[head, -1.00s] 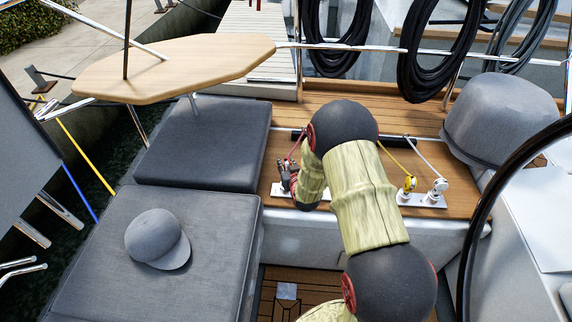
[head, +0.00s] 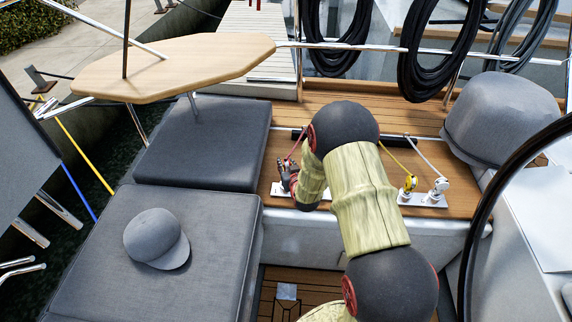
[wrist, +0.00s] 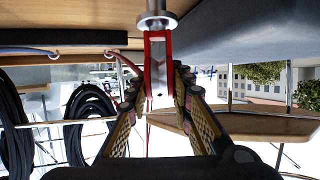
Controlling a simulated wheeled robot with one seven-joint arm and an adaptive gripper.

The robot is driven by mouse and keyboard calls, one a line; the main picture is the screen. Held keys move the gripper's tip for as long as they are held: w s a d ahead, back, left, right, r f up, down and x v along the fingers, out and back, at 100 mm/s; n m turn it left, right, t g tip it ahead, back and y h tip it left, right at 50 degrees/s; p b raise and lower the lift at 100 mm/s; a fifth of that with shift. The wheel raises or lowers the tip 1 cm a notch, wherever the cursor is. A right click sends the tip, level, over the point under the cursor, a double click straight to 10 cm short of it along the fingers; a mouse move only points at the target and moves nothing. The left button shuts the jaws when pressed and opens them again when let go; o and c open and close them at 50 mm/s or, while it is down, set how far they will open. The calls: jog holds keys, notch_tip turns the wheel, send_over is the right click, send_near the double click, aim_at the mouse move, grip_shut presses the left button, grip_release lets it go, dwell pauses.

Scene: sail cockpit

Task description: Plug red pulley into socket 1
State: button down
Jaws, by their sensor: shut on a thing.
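The red pulley (wrist: 148,62) is a red-sided block with a pale middle, between the two fingers of my gripper (wrist: 157,84) in the wrist view. My gripper is shut on it. A round metal fitting (wrist: 156,22) joins the pulley's end at the top of that view, against the deck side; I cannot tell whether it is seated in a socket. In the head view my gripper (head: 289,176) is low over the left end of a white socket plate (head: 277,191), left of my arm. The arm hides most of that plate, and socket 1 cannot be made out.
A yellow pulley (head: 409,184) and a white pulley (head: 439,187) stand on another plate (head: 420,201) to the right. A grey seat cushion (head: 200,145) lies close left of my gripper. A grey cap (head: 156,239) rests on the nearer cushion. A dark steering wheel (head: 466,260) is at right.

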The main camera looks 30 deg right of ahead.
jog(key=shift+f+b, duration=1.85)
jog(key=shift+f, duration=0.4)
jog(key=c, duration=1.5)
grip_release()
jog(key=shift+s, duration=0.1)
jog(key=v, duration=1.1)
jog(key=shift+s, duration=0.35)
jog(key=shift+a, duration=0.15)
